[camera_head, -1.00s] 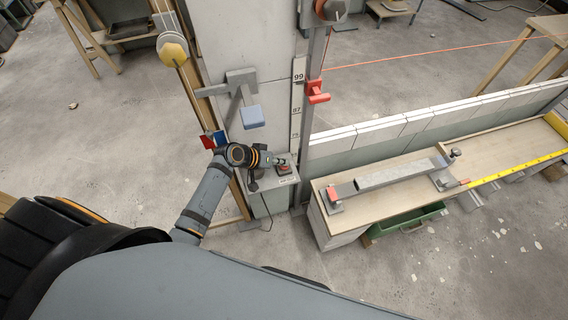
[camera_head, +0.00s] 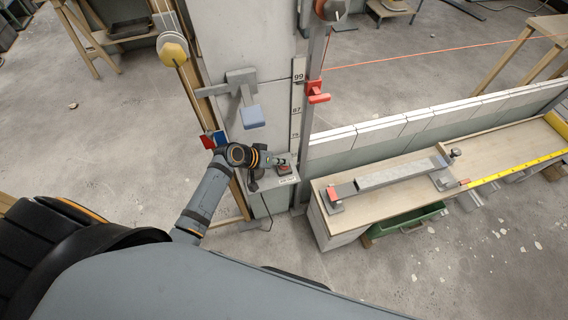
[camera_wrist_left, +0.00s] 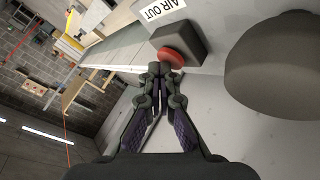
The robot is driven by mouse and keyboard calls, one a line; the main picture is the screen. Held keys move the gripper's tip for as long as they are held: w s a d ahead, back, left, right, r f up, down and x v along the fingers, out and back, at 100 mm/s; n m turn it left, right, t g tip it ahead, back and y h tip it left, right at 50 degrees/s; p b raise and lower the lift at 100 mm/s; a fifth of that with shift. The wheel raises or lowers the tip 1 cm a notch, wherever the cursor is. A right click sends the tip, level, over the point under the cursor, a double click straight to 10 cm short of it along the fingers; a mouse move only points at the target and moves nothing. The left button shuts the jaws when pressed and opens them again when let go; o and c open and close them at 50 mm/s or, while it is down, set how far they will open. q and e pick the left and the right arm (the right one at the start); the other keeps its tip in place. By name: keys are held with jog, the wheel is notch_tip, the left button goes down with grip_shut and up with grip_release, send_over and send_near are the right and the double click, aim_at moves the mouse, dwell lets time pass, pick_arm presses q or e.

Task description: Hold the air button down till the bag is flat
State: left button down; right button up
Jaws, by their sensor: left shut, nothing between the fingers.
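The red button (camera_wrist_left: 170,57) sits on a dark block under a white "AIR OUT" label (camera_wrist_left: 162,10) in the left wrist view. My left gripper (camera_wrist_left: 158,70) is shut and empty, its fingertips right at the button's near edge; I cannot tell whether they press it. In the head view my left gripper (camera_head: 280,160) reaches over the small control box, where the red button (camera_head: 284,168) shows just beside the fingers. No bag can be clearly made out. My right gripper is not in view.
A large dark rounded thing (camera_wrist_left: 280,70) stands close by in the wrist view. In the head view a blue-grey pad (camera_head: 252,117) on a bracket and a red clamp (camera_head: 317,92) are above the box.

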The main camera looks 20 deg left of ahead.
aim_at(282, 166)
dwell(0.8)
pick_arm(q)
jog(key=shift+r+p, duration=1)
jog(key=shift+p, duration=0.1)
notch_tip(282, 166, up, 5)
jog(key=p, duration=0.5)
jog(key=shift+r, duration=0.1)
